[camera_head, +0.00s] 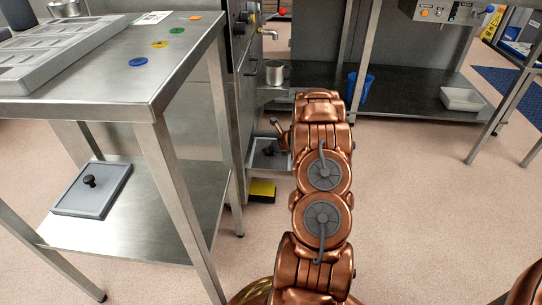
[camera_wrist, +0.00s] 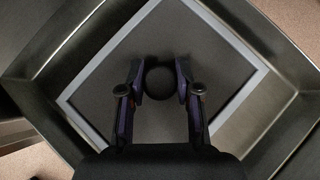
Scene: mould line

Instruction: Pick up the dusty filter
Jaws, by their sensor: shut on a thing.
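In the wrist view a square filter (camera_wrist: 220,62) with a pale frame and dark grey panel lies in a metal tray (camera_wrist: 50,58). Its round black knob (camera_wrist: 159,82) stands between the two fingers of my gripper (camera_wrist: 158,92), which is shut on it. The filter (camera_head: 262,160) shows partly in the head view, beyond the table and left of my arm. Another filter (camera_head: 92,190), light grey with a black knob, lies on the table's lower shelf. I cannot clearly make out dust on either.
A steel table (camera_head: 120,90) at left carries a grey mould tray (camera_head: 60,50) and coloured discs. A metal cup (camera_head: 274,73) stands under a tap beside the machine. A yellow-and-black block (camera_head: 262,191) lies on the floor. A blue bin (camera_head: 360,86) stands behind.

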